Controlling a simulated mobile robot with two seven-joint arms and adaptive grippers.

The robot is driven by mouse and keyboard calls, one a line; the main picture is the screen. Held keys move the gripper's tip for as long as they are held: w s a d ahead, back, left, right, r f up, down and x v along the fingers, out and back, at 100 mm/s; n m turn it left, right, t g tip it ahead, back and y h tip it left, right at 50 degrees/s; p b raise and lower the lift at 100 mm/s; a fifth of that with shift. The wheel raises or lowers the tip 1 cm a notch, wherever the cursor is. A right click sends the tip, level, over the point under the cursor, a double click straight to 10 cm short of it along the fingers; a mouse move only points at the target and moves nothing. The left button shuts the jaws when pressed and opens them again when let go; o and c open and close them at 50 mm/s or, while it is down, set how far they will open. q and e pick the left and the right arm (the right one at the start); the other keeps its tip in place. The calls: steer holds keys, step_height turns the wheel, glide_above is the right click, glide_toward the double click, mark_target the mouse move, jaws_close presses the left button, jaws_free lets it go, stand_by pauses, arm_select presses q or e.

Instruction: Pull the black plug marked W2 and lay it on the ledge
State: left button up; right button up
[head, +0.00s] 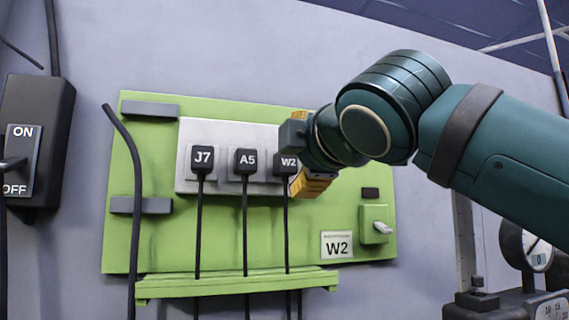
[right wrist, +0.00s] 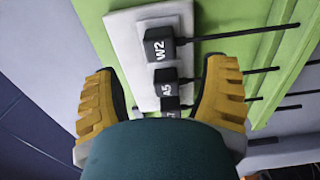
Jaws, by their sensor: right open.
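The black plug marked W2 (head: 288,163) is seated in the pale socket strip (head: 228,132), rightmost in a row with plugs A5 (head: 245,160) and J7 (head: 202,158). Its cable hangs down past the green ledge (head: 235,285), which looks bare apart from cables. My right gripper (head: 300,150) is open beside W2, one yellow finger above and one below its level. In the right wrist view, the plug W2 (right wrist: 160,46) shows between and beyond the spread yellow fingers (right wrist: 162,75), with no visible contact. J7 is partly hidden there. My left gripper is out of view.
A label reading W2 (head: 337,245) and a small green switch box (head: 376,226) sit on the green panel (head: 150,235) at lower right. A black ON/OFF switch box (head: 35,140) is at left. A gauge (head: 536,252) stands at far right. A loose dark cable (head: 134,180) hangs left of J7.

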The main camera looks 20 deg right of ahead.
mark_target(289, 161)
steer(key=w+p, duration=0.1)
steer(key=w, duration=0.5)
steer(key=shift+w+a+p, duration=0.1)
steer(key=shift+w+p, duration=0.2)
steer(key=shift+p, duration=0.05)
steer(key=shift+w, duration=0.85)
steer(key=shift+p, duration=0.35)
jaws_close()
steer(key=shift+s, duration=0.2)
